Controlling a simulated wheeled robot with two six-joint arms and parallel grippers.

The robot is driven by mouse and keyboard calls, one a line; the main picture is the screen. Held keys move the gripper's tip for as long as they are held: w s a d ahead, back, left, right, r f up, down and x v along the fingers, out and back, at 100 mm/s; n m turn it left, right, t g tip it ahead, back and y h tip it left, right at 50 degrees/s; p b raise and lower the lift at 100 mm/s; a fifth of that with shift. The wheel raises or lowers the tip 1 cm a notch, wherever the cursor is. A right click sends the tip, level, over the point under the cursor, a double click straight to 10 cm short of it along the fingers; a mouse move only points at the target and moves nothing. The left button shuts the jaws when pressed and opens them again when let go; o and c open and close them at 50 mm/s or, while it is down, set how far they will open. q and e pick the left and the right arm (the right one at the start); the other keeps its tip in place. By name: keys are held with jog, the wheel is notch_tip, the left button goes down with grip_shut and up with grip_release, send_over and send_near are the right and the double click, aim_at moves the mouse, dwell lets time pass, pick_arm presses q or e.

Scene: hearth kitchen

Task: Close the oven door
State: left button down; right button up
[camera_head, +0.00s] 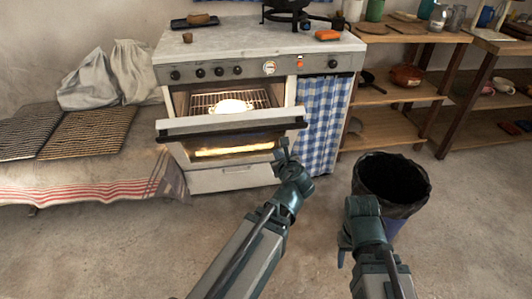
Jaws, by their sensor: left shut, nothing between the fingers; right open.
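The white stove's oven door (180,126) is partly open, tilted outward, with its top edge standing away from the oven opening. The lit oven cavity shows above it, with a wire rack (205,101) and a pale round item (231,106) on the rack. My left gripper (283,148) is shut and empty, in front of the right part of the door, below its top bar; I cannot tell whether it touches the door. My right gripper (342,254) is open and empty, low in front of the black bin, well away from the door.
A black-lined bin (419,204) stands on the floor right of the stove. A blue checked curtain (322,120) hangs beside the oven. A cloth-covered bench (95,180) is at the left. Wooden shelves (398,128) stand at the right. The floor before the stove is mostly clear.

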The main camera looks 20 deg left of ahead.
aim_at(265, 110)
pick_arm(q)
jog(key=shift+w+a+f+m+t+b, duration=0.15)
jog(key=shift+w+a+f+m+b, duration=0.3)
jog(key=shift+w+a, duration=1.2)
jog(key=shift+w+a+f+m+t+b, duration=0.1)
jog(key=shift+w+a+f+m+b, duration=0.6)
jog(key=shift+w, duration=1.6)
jog(key=shift+w+a+f+m+t+b, duration=0.15)
jog(key=shift+w+a+b, duration=0.1)
jog(key=shift+w+a, duration=1.5)
pick_arm(e)
jog(key=shift+s+a+f, duration=0.1)
jog(key=shift+f, duration=1.95)
pick_arm(q)
jog(key=shift+w+d, duration=0.2)
jog(key=shift+d, duration=0.05)
